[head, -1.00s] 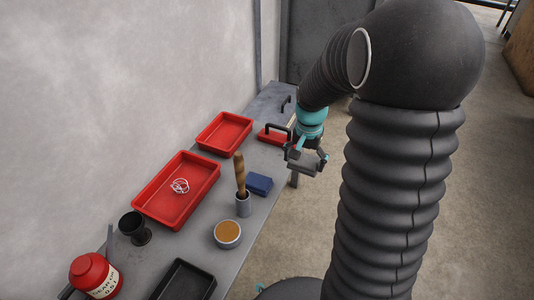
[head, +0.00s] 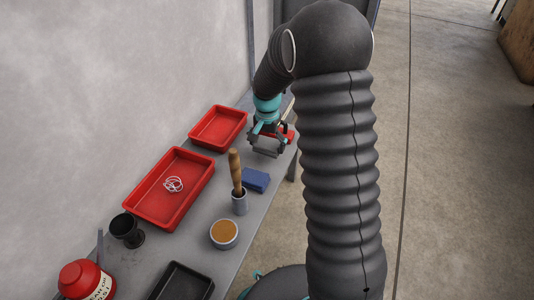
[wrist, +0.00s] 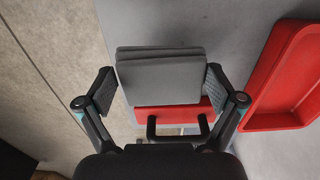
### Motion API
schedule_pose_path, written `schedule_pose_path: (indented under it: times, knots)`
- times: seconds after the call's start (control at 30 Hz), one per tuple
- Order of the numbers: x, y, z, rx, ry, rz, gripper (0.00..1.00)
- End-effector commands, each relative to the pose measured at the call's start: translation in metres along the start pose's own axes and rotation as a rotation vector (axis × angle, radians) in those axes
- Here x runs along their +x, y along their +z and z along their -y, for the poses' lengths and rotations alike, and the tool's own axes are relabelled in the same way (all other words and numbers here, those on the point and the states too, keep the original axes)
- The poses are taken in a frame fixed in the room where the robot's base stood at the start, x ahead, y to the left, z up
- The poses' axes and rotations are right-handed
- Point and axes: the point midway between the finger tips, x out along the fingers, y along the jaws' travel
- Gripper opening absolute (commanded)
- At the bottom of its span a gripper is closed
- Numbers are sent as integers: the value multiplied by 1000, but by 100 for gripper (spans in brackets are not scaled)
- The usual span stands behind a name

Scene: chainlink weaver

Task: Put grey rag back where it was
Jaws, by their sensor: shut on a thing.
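The grey rag (wrist: 160,78) is a folded, layered square between the two fingers of my gripper (wrist: 161,90) in the wrist view. The fingers press on its left and right sides. In the head view my gripper (head: 266,144) is above the far part of the grey bench, past the blue folded cloth (head: 255,180) and right of the smaller red tray (head: 217,146). The rag shows there only as a small grey patch (head: 264,152). I cannot tell exactly how high it is above the bench.
A red object with a black handle (wrist: 178,115) is close by the rag in the wrist view. A larger red tray (head: 146,208) holds white rings. A cup (head: 240,205) with a wooden-handled tool and a bowl (head: 224,236) stand nearer. Bare bench (head: 275,172) lies beside the blue cloth.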

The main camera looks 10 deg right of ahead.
Motion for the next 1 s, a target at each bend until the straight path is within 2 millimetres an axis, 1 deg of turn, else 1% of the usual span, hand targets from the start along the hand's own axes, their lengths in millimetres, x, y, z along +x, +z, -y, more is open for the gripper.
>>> schedule_pose_path:
  times: [0.17,0.3,0.37,0.77,0.8,0.83,1.0]
  knots:
    - [13,0,1,1,1,1,60]
    - [34,0,0,1,2,2,60]
    - [39,0,0,1,2,2,60]
    - [44,0,1,1,0,0,60]
    - [44,0,1,1,0,0,98]
    - [44,0,1,1,0,0,100]
    - [44,0,0,1,0,0,100]
